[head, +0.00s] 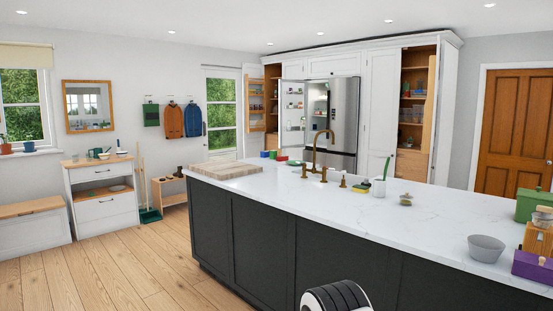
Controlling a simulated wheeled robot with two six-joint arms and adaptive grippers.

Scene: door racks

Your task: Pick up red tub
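A small red item (282,158) lies at the far left end of the white island worktop (330,190), beyond the wooden board. It is too small to tell for certain whether it is the red tub. A blue item (264,154) and a green item (273,154) stand close to its left. The fridge (344,112) stands open behind the island, with small items on its door rack (295,103) that are too small to make out. Neither of my grippers shows in the head view.
The dark island front (290,240) blocks the way across the foreground. A grey bowl (486,247), green box (532,203) and purple box (532,267) are at right. Wooden floor (110,270) is clear at left.

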